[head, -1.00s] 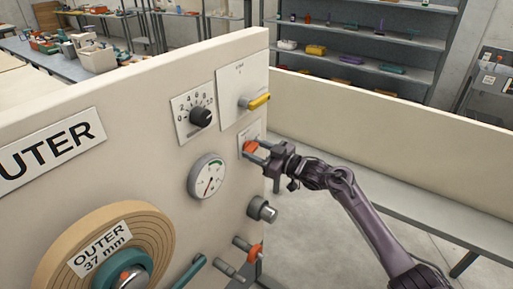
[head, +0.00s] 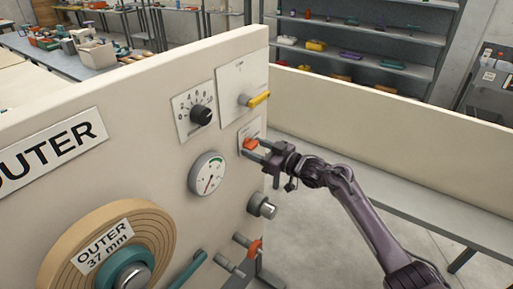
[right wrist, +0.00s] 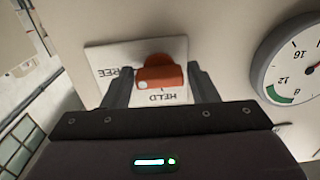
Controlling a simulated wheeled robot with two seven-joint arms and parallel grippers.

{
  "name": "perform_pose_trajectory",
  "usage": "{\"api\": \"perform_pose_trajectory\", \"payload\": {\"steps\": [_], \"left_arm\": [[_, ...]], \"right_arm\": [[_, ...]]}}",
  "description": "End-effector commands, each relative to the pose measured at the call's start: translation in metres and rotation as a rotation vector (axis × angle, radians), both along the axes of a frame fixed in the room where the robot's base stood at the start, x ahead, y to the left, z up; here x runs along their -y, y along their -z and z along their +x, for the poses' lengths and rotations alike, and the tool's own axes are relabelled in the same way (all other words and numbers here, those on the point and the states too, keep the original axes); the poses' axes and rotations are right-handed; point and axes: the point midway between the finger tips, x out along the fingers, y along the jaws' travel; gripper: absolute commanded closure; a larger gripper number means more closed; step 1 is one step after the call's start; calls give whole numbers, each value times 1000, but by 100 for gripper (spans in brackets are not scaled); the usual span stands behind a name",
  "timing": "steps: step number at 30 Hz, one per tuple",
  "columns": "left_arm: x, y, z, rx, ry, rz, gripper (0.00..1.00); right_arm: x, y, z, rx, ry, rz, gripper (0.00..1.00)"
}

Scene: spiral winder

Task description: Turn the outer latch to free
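The latch is an orange-red handle (head: 249,143) on a small white plate near the right edge of the cream panel. In the right wrist view the handle (right wrist: 158,77) lies across its plate (right wrist: 96,60), which is marked FREE and HELD, upside down there. I cannot tell which mark it points to. My right gripper (head: 257,150) is at the handle. In the right wrist view its two fingers (right wrist: 160,82) stand at the handle's two ends, close against it. The outer reel (head: 157,228) with its teal hub (head: 112,272) is at lower left. My left gripper is not in view.
A gauge (head: 208,173) sits just left of the latch, with a black dial (head: 201,115) and a yellow lever (head: 258,99) above. A grey knob (head: 262,206) and several pegs stick out below.

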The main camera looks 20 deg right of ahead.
Motion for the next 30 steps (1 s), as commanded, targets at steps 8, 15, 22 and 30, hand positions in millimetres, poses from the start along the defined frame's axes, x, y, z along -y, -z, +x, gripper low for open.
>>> {"api": "perform_pose_trajectory", "payload": {"steps": [8, 15, 22, 30], "left_arm": [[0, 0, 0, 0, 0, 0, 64], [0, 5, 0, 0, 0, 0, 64], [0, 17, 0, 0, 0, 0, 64], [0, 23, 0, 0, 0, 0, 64]], "right_arm": [[0, -2, 0, 4, 1, -1, 33], [9, 1, -9, 5, 3, -2, 33], [32, 2, -40, 4, 1, -4, 33], [48, 0, -61, 3, 1, -1, 33]]}}
